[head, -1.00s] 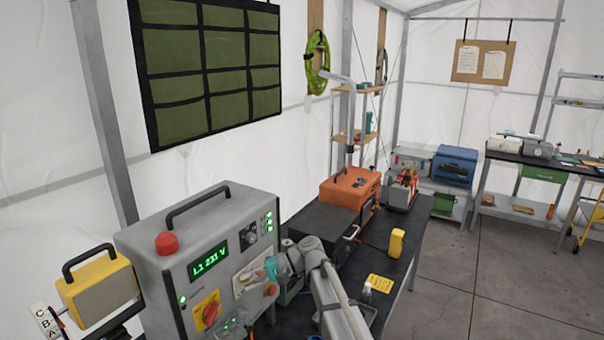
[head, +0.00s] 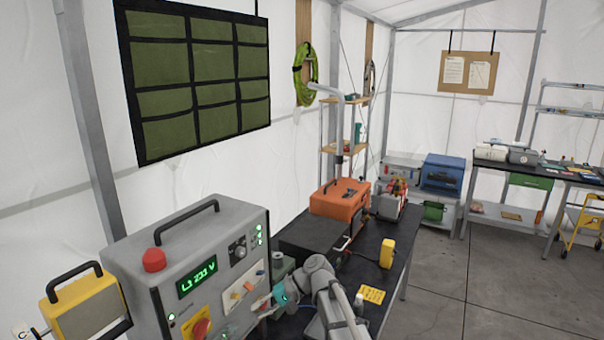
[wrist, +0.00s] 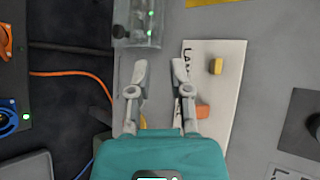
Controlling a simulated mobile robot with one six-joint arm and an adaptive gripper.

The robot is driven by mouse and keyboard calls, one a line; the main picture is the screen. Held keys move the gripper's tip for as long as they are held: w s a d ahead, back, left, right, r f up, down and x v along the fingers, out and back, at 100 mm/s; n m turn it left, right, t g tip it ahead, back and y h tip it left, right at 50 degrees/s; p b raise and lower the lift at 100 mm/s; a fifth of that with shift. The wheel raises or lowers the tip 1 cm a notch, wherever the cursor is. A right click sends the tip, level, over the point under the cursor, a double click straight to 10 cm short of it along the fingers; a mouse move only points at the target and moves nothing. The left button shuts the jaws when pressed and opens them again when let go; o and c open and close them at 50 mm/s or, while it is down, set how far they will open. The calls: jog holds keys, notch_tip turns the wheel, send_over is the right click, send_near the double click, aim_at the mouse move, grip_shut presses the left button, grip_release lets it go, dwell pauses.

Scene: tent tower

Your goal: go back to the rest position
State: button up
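My gripper (head: 262,303) is in front of the lower right part of the grey control box (head: 133,253). In the wrist view my gripper (wrist: 160,70) is open, its two pale fingers apart with nothing between them. A white labelled plate (wrist: 222,75) with a yellow switch (wrist: 215,66) and an orange switch (wrist: 202,112) lies just right of the fingers. A clear cover (wrist: 138,24) is ahead of the fingertips. Whether a finger touches the panel, I cannot tell.
A black table (head: 398,262) stands right of the box. It carries an orange case (head: 338,200), a yellow device (head: 387,253) and a yellow card (head: 372,294). An orange cable (wrist: 75,75) runs left of the fingers. Grey floor (head: 500,285) on the right is open.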

jog(key=s+d+f+t+h+b, duration=0.1)
jog(key=s+d+f+h, duration=0.2)
jog(key=d, duration=0.6)
jog(key=s+d+f+t+h+b, duration=0.1)
jog(key=s+d+f+h, duration=0.3)
jog(key=d, duration=0.5)
jog(key=s+d+f+t+h+b, duration=0.1)
jog(key=s+d+f+h, duration=0.3)
jog(key=d, duration=0.5)
notch_tip(320, 180, down, 3)
jog(key=shift+d+r+h+b, duration=0.15)
jog(key=shift+d+h+b, duration=0.15)
jog(key=shift+b, duration=0.35)
jog(key=shift+o, duration=0.2)
